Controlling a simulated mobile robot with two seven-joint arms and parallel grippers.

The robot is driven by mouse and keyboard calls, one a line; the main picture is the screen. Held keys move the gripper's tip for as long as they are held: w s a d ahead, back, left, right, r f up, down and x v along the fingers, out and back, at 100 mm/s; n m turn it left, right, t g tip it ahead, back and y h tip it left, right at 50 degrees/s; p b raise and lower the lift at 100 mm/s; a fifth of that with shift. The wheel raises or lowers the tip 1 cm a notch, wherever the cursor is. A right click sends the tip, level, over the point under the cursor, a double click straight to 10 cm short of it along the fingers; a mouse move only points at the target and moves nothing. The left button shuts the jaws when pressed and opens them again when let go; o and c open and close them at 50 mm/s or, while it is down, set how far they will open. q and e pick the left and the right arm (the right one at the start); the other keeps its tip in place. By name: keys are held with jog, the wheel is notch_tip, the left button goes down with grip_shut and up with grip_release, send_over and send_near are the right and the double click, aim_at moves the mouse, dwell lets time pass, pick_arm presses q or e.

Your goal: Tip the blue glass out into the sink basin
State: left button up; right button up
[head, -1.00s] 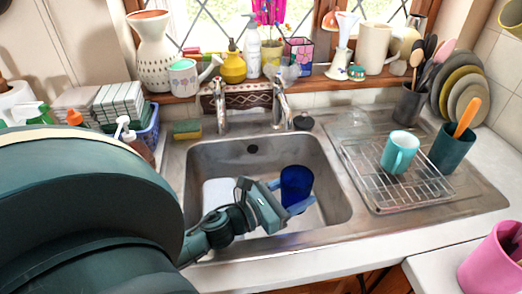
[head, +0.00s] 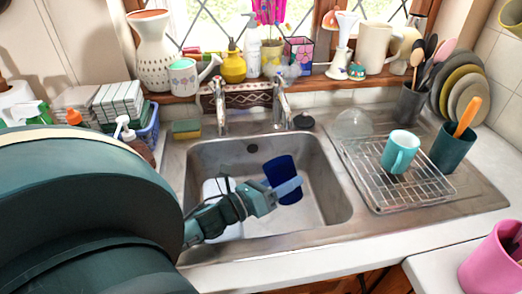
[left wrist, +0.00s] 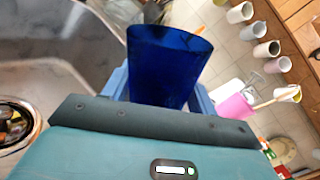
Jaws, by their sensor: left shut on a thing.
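The blue glass (head: 280,172) is held over the sink basin (head: 325,200), tilted so that its top leans to the left in the head view. My left gripper (head: 283,188) is shut on it, with a light blue finger across its near side. In the left wrist view the blue glass (left wrist: 168,62) stands between the two fingers of the left gripper (left wrist: 163,90). What is inside the glass cannot be seen. My right gripper is not in view.
A wire rack (head: 415,188) with a turquoise mug (head: 400,152) stands on the drainer to the right. Two taps (head: 281,105) rise behind the basin. A yellow-green sponge (head: 186,129) lies at the back left. A pink container (head: 490,262) is at the front right.

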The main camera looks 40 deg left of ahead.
pick_arm(q)
jog(key=shift+a+r+n+p, duration=0.25)
jog(key=shift+r+n+p, duration=0.25)
jog(key=shift+n, duration=0.6)
jog(key=shift+f+n+t+b, duration=0.2)
jog(key=shift+n+t+b, duration=0.1)
jog(key=shift+b, duration=0.05)
jog(key=shift+f+n+y+b, duration=0.25)
jog(key=shift+n+y+b, duration=0.05)
jog(key=shift+n, duration=0.4)
jog(key=shift+r+n+p, duration=0.3)
jog(key=shift+r, duration=0.05)
jog(key=shift+r+n, duration=0.25)
jog(key=shift+n, duration=0.35)
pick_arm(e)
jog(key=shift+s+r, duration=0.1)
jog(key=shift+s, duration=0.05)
pick_arm(q)
jog(key=shift+f+n+b, duration=0.25)
jog(key=shift+n+b, duration=0.1)
jog(key=shift+n, duration=0.25)
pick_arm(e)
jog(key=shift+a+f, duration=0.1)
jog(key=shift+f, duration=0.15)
